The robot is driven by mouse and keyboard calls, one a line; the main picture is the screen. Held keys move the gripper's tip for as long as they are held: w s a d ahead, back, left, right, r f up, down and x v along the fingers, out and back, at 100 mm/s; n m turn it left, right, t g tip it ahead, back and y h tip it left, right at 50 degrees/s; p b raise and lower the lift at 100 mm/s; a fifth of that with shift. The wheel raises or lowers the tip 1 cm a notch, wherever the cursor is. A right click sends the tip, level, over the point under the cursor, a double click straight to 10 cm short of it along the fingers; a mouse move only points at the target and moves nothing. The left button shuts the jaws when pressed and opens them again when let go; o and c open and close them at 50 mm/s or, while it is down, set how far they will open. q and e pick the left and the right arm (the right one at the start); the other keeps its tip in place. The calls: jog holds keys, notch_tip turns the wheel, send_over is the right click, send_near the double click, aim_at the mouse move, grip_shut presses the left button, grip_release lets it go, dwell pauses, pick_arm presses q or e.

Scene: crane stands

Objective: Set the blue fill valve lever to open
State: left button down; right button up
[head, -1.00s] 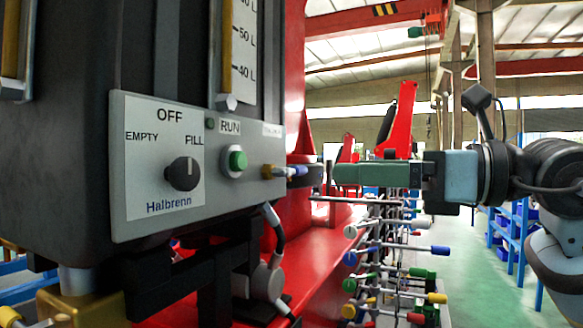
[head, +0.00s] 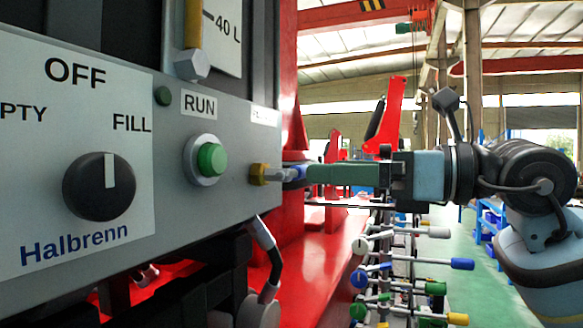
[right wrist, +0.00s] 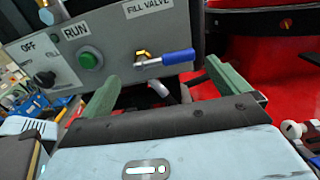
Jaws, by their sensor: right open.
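The fill valve is at the right end of the grey panel, under the "FILL VALVE" label. Its blue lever (right wrist: 178,57) points right, roughly level, from a brass valve body (right wrist: 143,58) in the right wrist view. In the head view the lever (head: 292,173) is partly hidden behind my right gripper (head: 308,174). My right gripper (right wrist: 161,72) is open, its two green fingers spread on either side of the lever's picture. The lever's handle lies ahead of the gap; whether a finger touches it I cannot tell. My left gripper is not in view.
The panel carries a black selector knob (head: 99,186) and a green RUN button (head: 212,160). A black cable (head: 267,246) hangs below the panel. A rack of coloured levers (head: 375,267) stands below my right gripper. Red crane structure (head: 288,238) is behind.

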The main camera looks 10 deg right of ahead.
aim_at(296, 169)
jog(key=x, duration=0.6)
jog(key=shift+w+p, duration=0.2)
jog(key=shift+p, duration=0.2)
jog(key=shift+w+a+f, duration=0.1)
jog(key=shift+w+a, duration=0.3)
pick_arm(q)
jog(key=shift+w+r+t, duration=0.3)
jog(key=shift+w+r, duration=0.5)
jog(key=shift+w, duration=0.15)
pick_arm(e)
jog(key=c, duration=1.2)
